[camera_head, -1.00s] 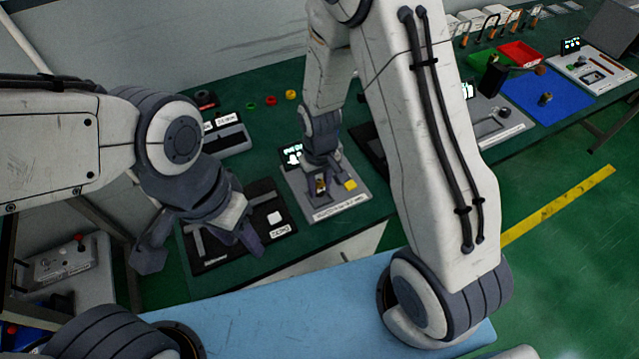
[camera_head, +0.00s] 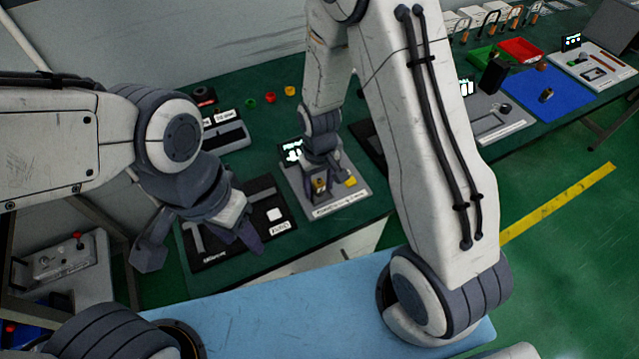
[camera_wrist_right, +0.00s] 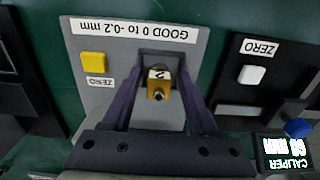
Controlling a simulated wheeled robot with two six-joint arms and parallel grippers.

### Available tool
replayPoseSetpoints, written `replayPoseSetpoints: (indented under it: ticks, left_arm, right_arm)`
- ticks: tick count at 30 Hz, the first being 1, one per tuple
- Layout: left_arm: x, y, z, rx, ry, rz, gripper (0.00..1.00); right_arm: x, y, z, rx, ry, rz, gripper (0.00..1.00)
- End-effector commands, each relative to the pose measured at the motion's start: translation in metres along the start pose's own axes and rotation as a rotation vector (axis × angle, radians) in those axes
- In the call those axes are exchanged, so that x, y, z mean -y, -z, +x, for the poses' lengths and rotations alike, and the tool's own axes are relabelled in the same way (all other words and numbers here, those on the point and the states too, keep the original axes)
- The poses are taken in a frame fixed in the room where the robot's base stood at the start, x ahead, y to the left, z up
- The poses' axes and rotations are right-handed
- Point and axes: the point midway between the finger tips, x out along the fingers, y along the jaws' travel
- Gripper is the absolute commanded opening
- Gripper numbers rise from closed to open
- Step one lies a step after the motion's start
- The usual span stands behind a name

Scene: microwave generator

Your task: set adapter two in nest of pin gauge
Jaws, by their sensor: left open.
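Adapter two is a small brass piece with a white "2" label (camera_wrist_right: 158,85). It stands in the dark nest of the grey pin gauge (camera_wrist_right: 190,55). It also shows in the head view (camera_head: 319,186), on the gauge plate (camera_head: 350,200). How deep it sits I cannot tell. My right gripper (camera_wrist_right: 159,88) has one finger on each side of the adapter, with a visible gap at both sides. In the head view this gripper (camera_head: 324,184) is low over the gauge. My left gripper (camera_head: 200,246) is open and empty, above the black fixture at the left.
A yellow ZERO button (camera_wrist_right: 93,63) is beside the nest. A black fixture with a white ZERO button (camera_wrist_right: 251,75) and a caliper display (camera_wrist_right: 288,155) stand close by. Red, green and yellow rings (camera_head: 270,98) lie behind. A blue mat (camera_head: 525,90) is at the right.

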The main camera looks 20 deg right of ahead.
Motion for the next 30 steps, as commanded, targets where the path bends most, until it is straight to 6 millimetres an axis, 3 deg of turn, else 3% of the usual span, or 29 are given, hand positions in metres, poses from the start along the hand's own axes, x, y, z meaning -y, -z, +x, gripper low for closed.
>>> replayPoseSetpoints:
  ticks: [8,14,24,30]
  left_arm:
    - [0.000,0.000,0.000,0.000,0.000,0.000,0.50]
    - [-0.001,0.001,-0.008,-0.001,0.000,0.000,0.50]
    - [0.000,0.000,0.001,0.000,0.000,0.000,0.50]
    - [0.000,0.000,0.002,0.000,0.000,0.000,0.50]
  right_arm:
    - [0.000,-0.002,0.001,0.005,0.000,-0.001,0.64]
    - [0.000,0.000,-0.017,0.000,0.000,-0.001,0.64]
    - [0.000,0.001,-0.089,-0.006,0.000,-0.001,0.64]
    - [0.000,0.000,-0.120,-0.001,0.000,0.000,0.64]
